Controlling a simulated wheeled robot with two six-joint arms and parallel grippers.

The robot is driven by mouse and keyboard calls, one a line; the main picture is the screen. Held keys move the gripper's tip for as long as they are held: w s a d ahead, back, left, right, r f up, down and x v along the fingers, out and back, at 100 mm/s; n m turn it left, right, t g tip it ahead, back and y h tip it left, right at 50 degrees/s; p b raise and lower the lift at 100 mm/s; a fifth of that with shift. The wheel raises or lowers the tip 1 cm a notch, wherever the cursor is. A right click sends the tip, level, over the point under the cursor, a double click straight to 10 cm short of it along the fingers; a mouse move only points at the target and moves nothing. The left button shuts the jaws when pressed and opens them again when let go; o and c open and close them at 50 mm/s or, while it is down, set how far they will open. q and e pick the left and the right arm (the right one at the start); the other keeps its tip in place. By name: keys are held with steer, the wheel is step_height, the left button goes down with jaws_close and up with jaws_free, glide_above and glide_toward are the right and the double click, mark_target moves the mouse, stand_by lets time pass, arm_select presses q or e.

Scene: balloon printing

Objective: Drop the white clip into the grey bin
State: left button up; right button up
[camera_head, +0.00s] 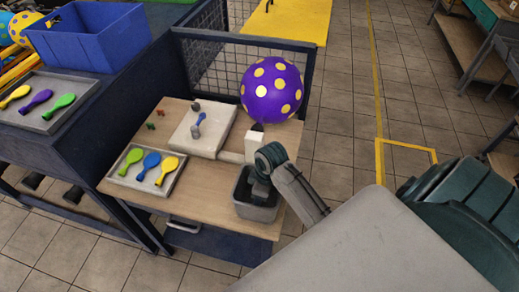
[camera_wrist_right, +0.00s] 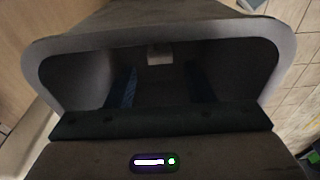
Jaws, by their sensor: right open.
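The grey bin (camera_head: 242,207) stands at the front right corner of the wooden table. My right gripper (camera_head: 260,190) reaches down into its opening from the right. In the right wrist view the bin's pale rim (camera_wrist_right: 160,30) surrounds the dark inside, and the open, spread fingers of my right gripper (camera_wrist_right: 160,88) show within it. A small white piece, seemingly the white clip (camera_wrist_right: 160,54), lies inside the bin beyond the fingers, apart from them. The clip is not visible in the head view. My left gripper is in neither view.
A tray of balloons (camera_head: 147,172) and a pale board (camera_head: 200,130) lie to the left. A blue crate (camera_head: 100,38) is farther left.

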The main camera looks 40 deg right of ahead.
step_height(320, 180, up, 6)
steer(key=b, duration=0.2)
step_height(320, 180, up, 4)
steer(key=r+p, duration=0.1)
steer(key=p, duration=0.2)
glide_above(263, 204)
steer(key=shift+s+d+f, duration=0.15)
steer(key=shift+s+f, duration=0.1)
steer(key=shift+s, duration=0.15)
steer(key=shift+w+f, duration=0.1)
